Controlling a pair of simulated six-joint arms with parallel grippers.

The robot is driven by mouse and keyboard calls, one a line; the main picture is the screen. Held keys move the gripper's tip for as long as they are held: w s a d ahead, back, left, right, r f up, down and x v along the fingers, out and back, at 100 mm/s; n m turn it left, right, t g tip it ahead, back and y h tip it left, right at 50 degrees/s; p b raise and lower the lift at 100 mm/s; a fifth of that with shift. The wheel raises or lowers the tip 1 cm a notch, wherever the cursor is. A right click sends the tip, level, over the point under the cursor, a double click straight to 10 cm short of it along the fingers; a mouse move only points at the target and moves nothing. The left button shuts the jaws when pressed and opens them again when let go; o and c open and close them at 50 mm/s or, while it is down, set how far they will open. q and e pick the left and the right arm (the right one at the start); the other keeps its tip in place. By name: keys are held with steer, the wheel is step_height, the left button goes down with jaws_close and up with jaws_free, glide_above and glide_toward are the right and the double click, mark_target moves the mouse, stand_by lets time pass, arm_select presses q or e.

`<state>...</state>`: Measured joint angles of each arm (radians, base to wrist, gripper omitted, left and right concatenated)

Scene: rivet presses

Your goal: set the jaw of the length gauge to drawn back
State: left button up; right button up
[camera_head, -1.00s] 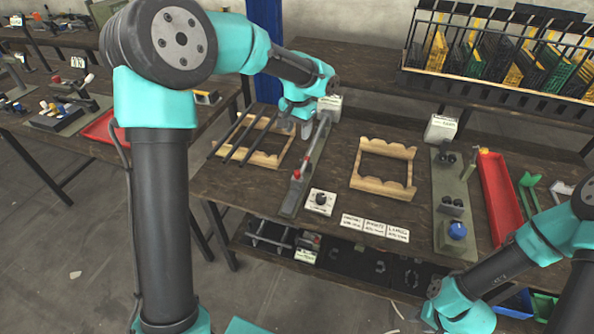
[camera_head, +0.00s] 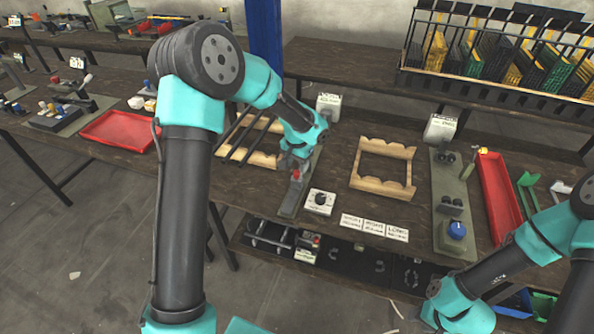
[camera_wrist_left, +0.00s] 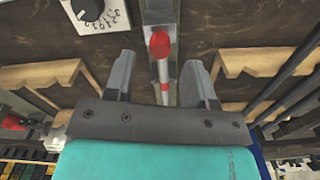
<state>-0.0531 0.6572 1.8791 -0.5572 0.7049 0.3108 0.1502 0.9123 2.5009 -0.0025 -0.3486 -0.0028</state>
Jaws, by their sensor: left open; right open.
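The length gauge (camera_head: 287,207) appears to be the long grey-green plate at the left of the bench, with a small red knob (camera_head: 296,174) near its front end. In the left wrist view the red knob (camera_wrist_left: 160,44) sits on a pale rod (camera_wrist_left: 164,82). My left gripper (camera_wrist_left: 160,78) is open, its two fingers on either side of the rod with gaps, the knob just beyond the fingertips. In the head view the left gripper (camera_head: 291,163) hides the middle of the gauge. Jaw position cannot be told. My right gripper is outside the views.
A dial box (camera_head: 320,201) stands right of the gauge's front end. A wooden cradle (camera_head: 384,184) lies to the right, another with dark rods (camera_head: 238,160) to the left. Further right are a plate with a blue knob (camera_head: 457,230) and a red tray (camera_head: 499,195).

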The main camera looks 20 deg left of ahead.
mark_target(297, 171)
arm_select(q)
steer(key=shift+f, duration=1.7)
jaws_close()
